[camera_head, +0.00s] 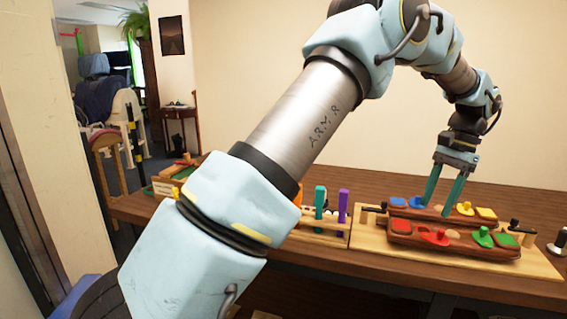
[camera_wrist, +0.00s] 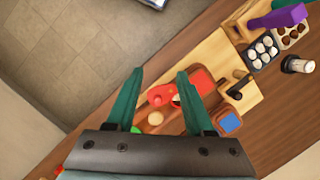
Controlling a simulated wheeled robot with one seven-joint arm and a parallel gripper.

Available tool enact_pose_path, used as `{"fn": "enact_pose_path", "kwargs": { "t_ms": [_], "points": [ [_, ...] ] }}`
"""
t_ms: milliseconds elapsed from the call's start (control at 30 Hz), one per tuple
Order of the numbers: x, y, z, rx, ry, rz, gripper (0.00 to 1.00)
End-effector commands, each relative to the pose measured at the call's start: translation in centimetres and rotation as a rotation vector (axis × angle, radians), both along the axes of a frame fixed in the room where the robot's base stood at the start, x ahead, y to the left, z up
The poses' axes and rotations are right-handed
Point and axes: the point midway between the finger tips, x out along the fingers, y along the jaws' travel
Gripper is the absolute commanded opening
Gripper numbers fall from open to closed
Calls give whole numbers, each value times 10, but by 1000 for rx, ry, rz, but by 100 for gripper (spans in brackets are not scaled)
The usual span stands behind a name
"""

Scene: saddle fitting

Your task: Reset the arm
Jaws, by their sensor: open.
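My gripper (camera_head: 438,209) is open, its two teal fingers pointing down over the back part of a light wooden board (camera_head: 366,234). In the wrist view, my gripper (camera_wrist: 160,72) has nothing visible held between its fingers. The board carries two reddish-brown wooden pieces, one behind the other. The front one (camera_head: 455,249) bears a red square, a red knobbed piece (camera_head: 434,237), a green knobbed piece (camera_head: 482,237) and a green square. On the back one are blue pieces (camera_head: 397,202) and yellow pieces (camera_head: 485,213). The fingers partly hide the back one; I cannot tell whether they touch it.
A teal block (camera_head: 320,196) and a purple block (camera_head: 343,205) stand left of the board. A tray of white balls (camera_wrist: 262,52) and a pale jar (camera_wrist: 297,65) show in the wrist view. A wall rises behind the table.

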Motion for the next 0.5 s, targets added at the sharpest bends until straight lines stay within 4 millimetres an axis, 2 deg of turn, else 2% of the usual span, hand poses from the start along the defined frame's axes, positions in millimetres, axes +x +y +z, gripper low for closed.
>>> {"fn": "enact_pose_path", "kwargs": {
  "t_ms": [100,167,200,267,300,367,400,500],
  "points": [
    [34,58,0,-39,-26,121,53],
    [49,96,-1,-65,-45,197,53],
    [57,123,-3,-82,-60,254,53],
    [65,164,-6,-109,-81,338,53],
    [67,192,-8,-125,-97,395,53],
    [68,233,-12,-151,-122,484,53],
    [65,261,-15,-166,-141,543,53],
    [50,325,-23,-203,-188,696,53]
  ]
}}
